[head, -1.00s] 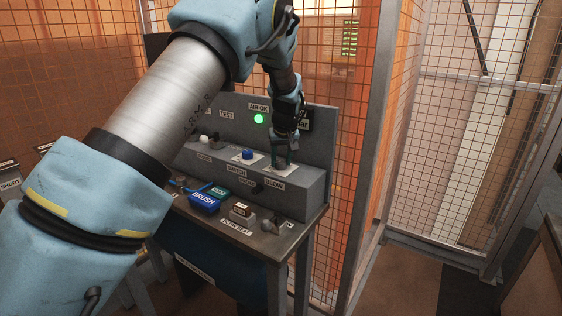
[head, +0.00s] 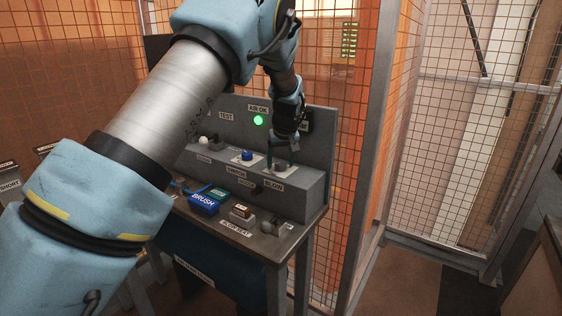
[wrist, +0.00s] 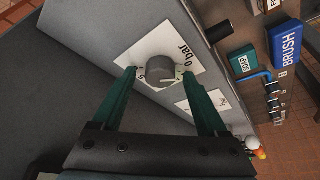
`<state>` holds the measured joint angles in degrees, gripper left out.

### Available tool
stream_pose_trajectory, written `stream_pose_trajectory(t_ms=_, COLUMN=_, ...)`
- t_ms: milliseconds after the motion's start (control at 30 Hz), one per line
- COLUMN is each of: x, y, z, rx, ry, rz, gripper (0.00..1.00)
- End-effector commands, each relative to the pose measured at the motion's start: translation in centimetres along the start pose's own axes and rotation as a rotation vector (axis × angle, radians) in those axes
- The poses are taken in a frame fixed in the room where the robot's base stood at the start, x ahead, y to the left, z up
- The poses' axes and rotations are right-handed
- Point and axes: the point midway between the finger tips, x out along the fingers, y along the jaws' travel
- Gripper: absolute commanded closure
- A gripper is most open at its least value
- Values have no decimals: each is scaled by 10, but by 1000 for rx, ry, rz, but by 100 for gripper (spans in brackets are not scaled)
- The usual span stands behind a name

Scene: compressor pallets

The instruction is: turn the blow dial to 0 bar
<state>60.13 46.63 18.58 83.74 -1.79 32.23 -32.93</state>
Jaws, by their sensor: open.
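The blow dial is a round grey knob (wrist: 160,68) on a white plate (wrist: 198,72) marked "0 bar", seen in the wrist view. A pale mark shows on the knob's lower right side; I cannot tell its exact reading. My gripper (wrist: 158,74) is open, its two green fingers on either side of the knob with gaps visible. In the head view my gripper (head: 282,160) points down over the right end of the grey console (head: 304,190), above the BLOW label (head: 273,185). There the fingers largely hide the knob.
A blue knob (head: 247,156) and a white-topped control (head: 204,140) stand left on the console. A green lamp (head: 258,120) is lit behind. A blue BRUSH block (head: 203,204) and other items lie on the bench in front. Wire mesh fencing (head: 350,150) stands close behind and right.

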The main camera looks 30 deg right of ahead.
Motion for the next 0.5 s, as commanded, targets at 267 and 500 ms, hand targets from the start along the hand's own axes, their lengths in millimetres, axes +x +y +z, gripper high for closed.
stream_pose_trajectory(t_ms=267, x=-25, y=1, z=0, rx=1, ry=4, rz=3, gripper=24)
stream_pose_trajectory(t_ms=500, x=-72, y=1, z=1, rx=1, ry=3, rz=4, gripper=24)
